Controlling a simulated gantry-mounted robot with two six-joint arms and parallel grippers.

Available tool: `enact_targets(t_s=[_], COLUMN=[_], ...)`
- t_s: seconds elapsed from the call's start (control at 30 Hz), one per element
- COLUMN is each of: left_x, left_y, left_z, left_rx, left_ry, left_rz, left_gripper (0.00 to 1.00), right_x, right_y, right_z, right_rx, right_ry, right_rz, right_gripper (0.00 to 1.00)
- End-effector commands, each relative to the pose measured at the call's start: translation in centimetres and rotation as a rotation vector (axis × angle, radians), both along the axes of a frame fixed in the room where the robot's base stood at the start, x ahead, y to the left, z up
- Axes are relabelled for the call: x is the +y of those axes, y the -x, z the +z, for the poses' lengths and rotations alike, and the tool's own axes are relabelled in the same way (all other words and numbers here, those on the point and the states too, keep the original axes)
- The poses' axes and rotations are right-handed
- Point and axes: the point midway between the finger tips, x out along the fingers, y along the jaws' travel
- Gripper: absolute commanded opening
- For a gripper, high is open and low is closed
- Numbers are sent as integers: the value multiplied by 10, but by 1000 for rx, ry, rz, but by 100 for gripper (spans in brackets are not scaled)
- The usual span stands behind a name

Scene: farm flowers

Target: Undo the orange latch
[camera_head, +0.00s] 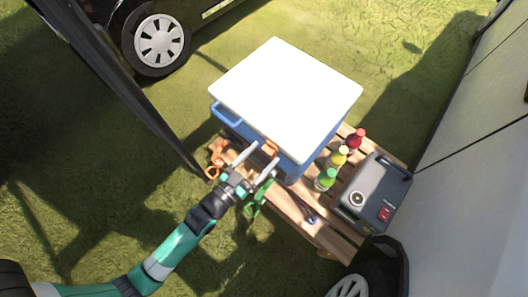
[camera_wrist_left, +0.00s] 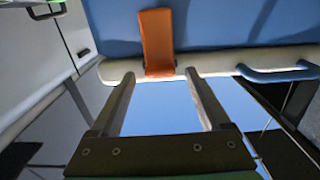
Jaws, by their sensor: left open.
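The orange latch (camera_head: 270,147) is on the front of a blue cooler (camera_head: 231,121) with a white lid (camera_head: 288,88). My left gripper (camera_head: 265,154) is open, with its two fingers pointing at the latch. In the left wrist view the latch (camera_wrist_left: 157,40) is an upright orange strip over the pale rim, against the blue wall. There the fingertips of my left gripper (camera_wrist_left: 160,75) lie to either side of the latch's lower end, with nothing between them. I cannot tell whether they touch the cooler. My right gripper is not in view.
The cooler stands on a slatted wooden surface (camera_head: 324,236). Green (camera_head: 325,180), yellow (camera_head: 337,158) and red (camera_head: 355,140) bottles and a grey box (camera_head: 377,193) stand to its right. Orange-handled (camera_head: 214,158) and green (camera_head: 256,198) items are near my left gripper.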

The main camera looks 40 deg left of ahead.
Motion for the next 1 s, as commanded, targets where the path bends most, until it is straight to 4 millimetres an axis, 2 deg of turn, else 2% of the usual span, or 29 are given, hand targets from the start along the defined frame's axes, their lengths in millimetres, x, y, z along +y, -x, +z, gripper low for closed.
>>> enact_targets(t_s=[0.13, 0.4, 0.83, 1.0], left_x=[0, 0, 0, 0], left_y=[-13, -15, -14, -14], left_z=[-2, -1, -1, -1], left_rx=[1, 1, 1, 1], left_ry=[-2, -1, -1, -1], left_rz=[0, 1, 0, 0], left_gripper=[80, 78, 1, 0], right_x=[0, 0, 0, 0], right_y=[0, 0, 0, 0], right_z=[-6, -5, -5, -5], right_rx=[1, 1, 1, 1], right_ry=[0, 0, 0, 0], right_rz=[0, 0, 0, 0], right_gripper=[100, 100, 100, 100])
